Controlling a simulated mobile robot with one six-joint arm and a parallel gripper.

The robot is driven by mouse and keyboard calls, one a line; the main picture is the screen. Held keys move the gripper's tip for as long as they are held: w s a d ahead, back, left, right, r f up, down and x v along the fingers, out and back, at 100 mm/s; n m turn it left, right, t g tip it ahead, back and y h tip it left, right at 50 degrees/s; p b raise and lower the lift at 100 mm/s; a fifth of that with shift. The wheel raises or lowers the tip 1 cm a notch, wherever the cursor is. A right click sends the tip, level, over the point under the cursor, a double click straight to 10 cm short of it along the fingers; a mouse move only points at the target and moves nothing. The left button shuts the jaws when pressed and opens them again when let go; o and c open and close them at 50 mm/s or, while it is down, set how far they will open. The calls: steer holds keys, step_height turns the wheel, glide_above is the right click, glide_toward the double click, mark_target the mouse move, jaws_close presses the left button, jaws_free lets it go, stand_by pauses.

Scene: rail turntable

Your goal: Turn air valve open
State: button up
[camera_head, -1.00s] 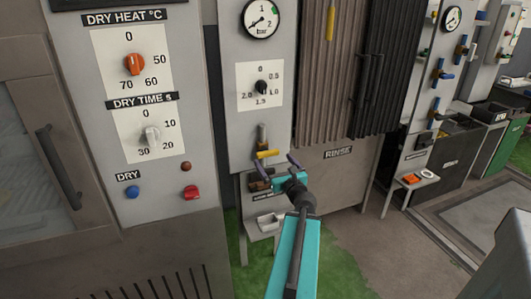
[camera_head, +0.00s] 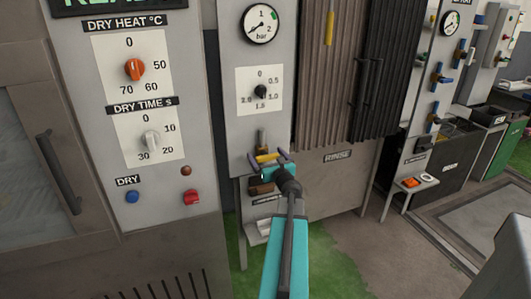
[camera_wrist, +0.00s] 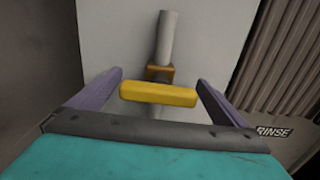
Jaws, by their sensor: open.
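The air valve has a yellow lever handle (camera_head: 267,157), set crosswise below a short vertical pipe (camera_head: 262,138) on the grey panel. In the wrist view the yellow handle (camera_wrist: 158,93) lies across the pipe line, under a brass body (camera_wrist: 160,73) and the grey pipe (camera_wrist: 167,38). My gripper (camera_head: 267,160) is open, with its purple fingers on either side of the handle. In the wrist view my gripper (camera_wrist: 160,92) has one finger left and one right of the handle, with gaps visible at both ends. Whether the fingertips reach the panel cannot be told.
A pressure gauge (camera_head: 261,24) and a black knob (camera_head: 261,91) sit above the valve. A small shelf (camera_head: 250,236) with items is below it. The DRY panel (camera_head: 185,110) stands left, and the ribbed RINSE cabinet (camera_head: 325,177) stands close on the right.

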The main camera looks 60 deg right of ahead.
steer(key=shift+x, duration=1.05)
